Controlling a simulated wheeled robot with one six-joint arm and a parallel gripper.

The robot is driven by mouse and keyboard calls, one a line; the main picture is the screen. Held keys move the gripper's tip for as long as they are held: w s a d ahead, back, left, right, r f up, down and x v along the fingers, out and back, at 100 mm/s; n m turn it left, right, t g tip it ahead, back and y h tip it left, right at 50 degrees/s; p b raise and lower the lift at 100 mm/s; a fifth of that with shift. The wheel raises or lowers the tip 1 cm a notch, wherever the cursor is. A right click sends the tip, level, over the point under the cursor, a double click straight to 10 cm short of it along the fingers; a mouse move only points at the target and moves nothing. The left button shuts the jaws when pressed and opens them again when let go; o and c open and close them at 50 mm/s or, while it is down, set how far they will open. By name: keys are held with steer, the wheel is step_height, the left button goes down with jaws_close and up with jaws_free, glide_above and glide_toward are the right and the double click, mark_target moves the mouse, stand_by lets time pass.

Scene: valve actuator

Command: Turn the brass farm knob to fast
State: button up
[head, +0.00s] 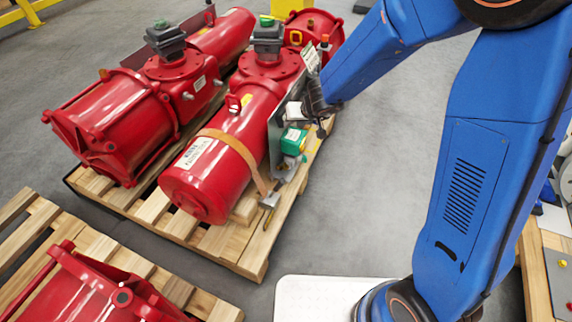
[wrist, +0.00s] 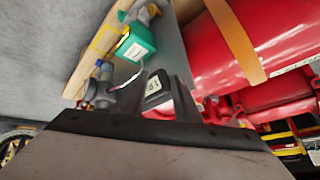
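The valve panel (head: 276,140) is a thin grey plate on the side of the near red actuator (head: 228,143). It carries a green box (head: 293,141), which also shows in the wrist view (wrist: 135,43), and small fittings. Brass-coloured parts (head: 269,200) hang at the panel's lower end. I cannot make out which part is the farm knob. My gripper (head: 303,113) is at the panel's upper part, beyond the green box. In the wrist view its two dark fingers (wrist: 157,82) stand apart, with a black labelled part (wrist: 154,92) showing between or behind them. Contact cannot be told.
The actuators rest on a wooden pallet (head: 252,259). A second red actuator (head: 119,116) lies to the left, and another pallet (head: 99,243) stands at lower left. Grey floor (head: 372,190) is clear right of the panel. An orange strap (head: 240,152) crosses the near cylinder.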

mark_target(286, 165)
steer(key=shift+w+a+f+g+h, duration=0.4)
steer(key=shift+w+f, duration=0.45)
steer(key=shift+f, duration=4)
steer(key=shift+w+a+f+g+h, duration=0.2)
steer(key=shift+w+a+f+h, duration=0.5)
steer(key=shift+f, duration=4.15)
steer(key=shift+w+a+f+g+h, duration=0.3)
steer(key=shift+w+a+f, duration=0.5)
steer(key=shift+f, duration=4.05)
steer(key=shift+w+d, duration=0.2)
steer(key=shift+d, duration=0.05)
jaws_close()
